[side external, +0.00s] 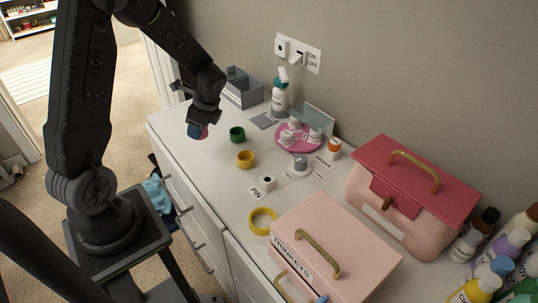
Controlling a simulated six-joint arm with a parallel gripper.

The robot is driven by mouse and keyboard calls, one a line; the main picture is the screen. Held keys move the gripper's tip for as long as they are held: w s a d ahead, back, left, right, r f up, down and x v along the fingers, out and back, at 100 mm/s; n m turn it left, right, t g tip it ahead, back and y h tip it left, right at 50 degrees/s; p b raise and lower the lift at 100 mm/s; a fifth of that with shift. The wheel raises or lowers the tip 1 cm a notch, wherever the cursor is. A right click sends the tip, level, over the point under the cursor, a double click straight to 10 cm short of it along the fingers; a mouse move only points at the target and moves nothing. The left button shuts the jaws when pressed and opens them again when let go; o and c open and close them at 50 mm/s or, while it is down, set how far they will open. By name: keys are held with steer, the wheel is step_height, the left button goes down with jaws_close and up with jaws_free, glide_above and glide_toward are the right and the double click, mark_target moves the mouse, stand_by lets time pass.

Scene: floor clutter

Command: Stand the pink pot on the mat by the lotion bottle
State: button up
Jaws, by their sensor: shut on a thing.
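My gripper (198,110) is at the far left end of the white counter, pointing down. It is shut on a small pot (203,132), which shows pink at its right side and dark blue at its left. I take it to be the pink pot; the jaws hide its top, and I cannot tell whether it touches the counter. The grey square mat (264,121) lies bare to the right of my gripper. The lotion bottle (279,101), white with a teal band, stands just behind the mat.
A grey bin (243,92) is behind. A pink round tray (283,139) with small jars and a mirror stands right of the mat.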

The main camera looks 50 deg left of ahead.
steer(key=w+d+f+n+g+h, duration=0.1)
steer(key=w+d+n, duration=0.25)
steer(key=d, duration=0.25)
steer(key=w+d+n+h, duration=0.1)
steer(key=w+d+n, duration=0.1)
steer(key=d+n, duration=0.3)
steer(key=w+d+f+n+g+h, duration=0.1)
steer(key=w+d+n+h, duration=0.15)
steer(key=d, duration=0.45)
steer(key=w+a+r+n+t+h, duration=0.1)
steer(key=a+r+n+t+h, duration=0.1)
steer(key=a+n, duration=0.6)
steer(key=w+a+r+n+t+h, duration=0.1)
steer(key=a+r+n+t+h, duration=0.3)
steer(key=n, duration=0.6)
steer(key=g+y, duration=0.1)
steer(key=y, duration=0.1)
glide_above(276, 160)
steer(key=a, duration=0.1)
step_height(276, 160, down, 9)
steer(key=shift+a+r, duration=0.15)
steer(key=shift+f, duration=2)
steer(key=o, duration=1.1)
steer(key=shift+f, duration=0.1)
